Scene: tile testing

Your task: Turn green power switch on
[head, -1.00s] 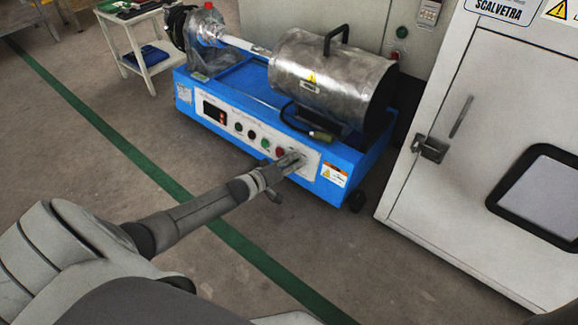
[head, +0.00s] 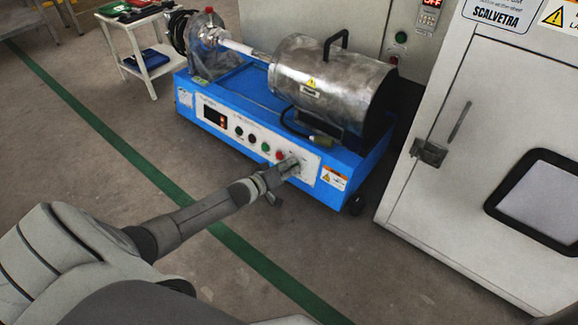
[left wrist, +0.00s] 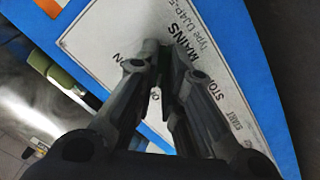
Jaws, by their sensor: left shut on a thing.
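The blue test machine (head: 345,163) stands on the floor with a white control panel (head: 310,171) on its front. My left gripper (head: 289,167) reaches the panel's right end, right of the red button (head: 279,154) and a green button (head: 265,147). In the left wrist view the fingers (left wrist: 164,58) are shut on a small switch at the panel's MAINS label. The fingers hide most of this switch, so its colour and turn position cannot be told. ON lettering shows beside the fingers. My right gripper is not in view.
A steel cylinder (head: 318,80) with a black handle sits on top of the machine. A white cabinet (head: 455,205) stands at the right. A small white side table (head: 150,72) is at the back left. The floor in front is clear.

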